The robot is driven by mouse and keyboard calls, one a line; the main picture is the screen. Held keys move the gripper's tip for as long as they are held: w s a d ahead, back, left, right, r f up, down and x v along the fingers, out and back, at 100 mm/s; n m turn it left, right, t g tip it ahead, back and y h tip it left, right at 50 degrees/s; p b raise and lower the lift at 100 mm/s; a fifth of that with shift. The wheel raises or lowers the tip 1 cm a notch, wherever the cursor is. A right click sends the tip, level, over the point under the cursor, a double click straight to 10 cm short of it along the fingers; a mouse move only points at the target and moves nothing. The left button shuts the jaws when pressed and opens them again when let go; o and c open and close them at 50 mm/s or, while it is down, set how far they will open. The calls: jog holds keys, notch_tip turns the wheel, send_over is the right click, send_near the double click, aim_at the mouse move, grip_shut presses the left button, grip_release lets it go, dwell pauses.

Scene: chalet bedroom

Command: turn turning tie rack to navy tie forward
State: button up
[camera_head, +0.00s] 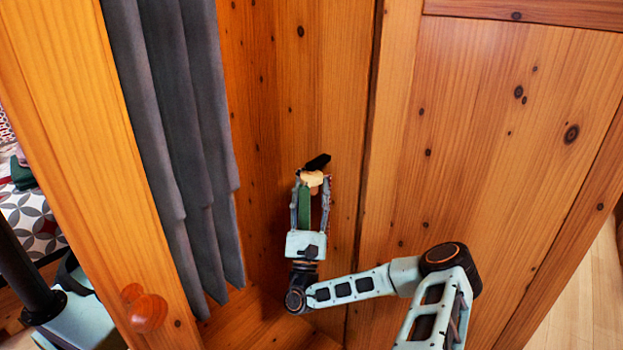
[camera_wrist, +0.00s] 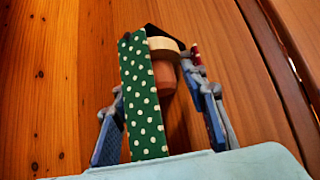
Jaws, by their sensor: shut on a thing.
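The turning tie rack shows as a small pale wooden head (camera_head: 312,178) in front of the cabinet's back wall. In the wrist view its round wooden disc (camera_wrist: 166,43) sits above a reddish-brown wooden stem (camera_wrist: 165,77). A green tie with white dots (camera_wrist: 142,100) hangs on the near side. A dark piece (camera_head: 318,161), possibly a tie, sticks out at the upper right; I cannot tell whether it is navy. A sliver of red (camera_wrist: 196,55) shows by the right finger. My gripper (camera_head: 312,184) reaches up with its fingers either side of the rack, shut on it.
Long grey hanging cloth (camera_head: 180,140) is left of my gripper. A wooden door edge with a round knob (camera_head: 146,311) stands at the left front. A large wooden panel (camera_head: 500,150) is close on the right, behind my arm.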

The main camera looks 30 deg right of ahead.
jog(key=n+t+y+p, duration=0.1)
jog(key=y, duration=0.2)
jog(key=n+t+y+p, duration=0.1)
jog(key=n+t+y, duration=0.1)
jog(key=y, duration=0.1)
jog(key=shift+d+r+t+p, duration=0.1)
jog(key=shift+r+t+p, duration=0.1)
jog(key=shift+t+p, duration=0.1)
jog(key=n+t+y, duration=0.1)
jog(key=y, duration=0.3)
jog(key=n+t+y, duration=0.1)
jog(key=n+y, duration=0.1)
jog(key=y, duration=0.1)
jog(key=shift+f+n+y+p, duration=0.2)
jog(key=shift+n+y+p, duration=0.1)
jog(key=shift+y+p, duration=0.1)
jog(key=n+y, duration=0.2)
jog(key=y, duration=0.3)
jog(key=shift+f+y+b, duration=0.1)
jog(key=shift+y+b, duration=0.2)
jog(key=n+y, duration=0.1)
jog(key=y, duration=0.1)
jog(key=shift+y, duration=0.4)
jog(key=c, duration=0.4)
jog(key=shift+n+g+y+b, duration=0.35)
jog(key=shift+n+y, duration=0.25)
jog(key=shift+y, duration=0.3)
jog(key=shift+r, duration=0.3)
jog(key=o, duration=1.2)
jog(key=shift+w, duration=0.1)
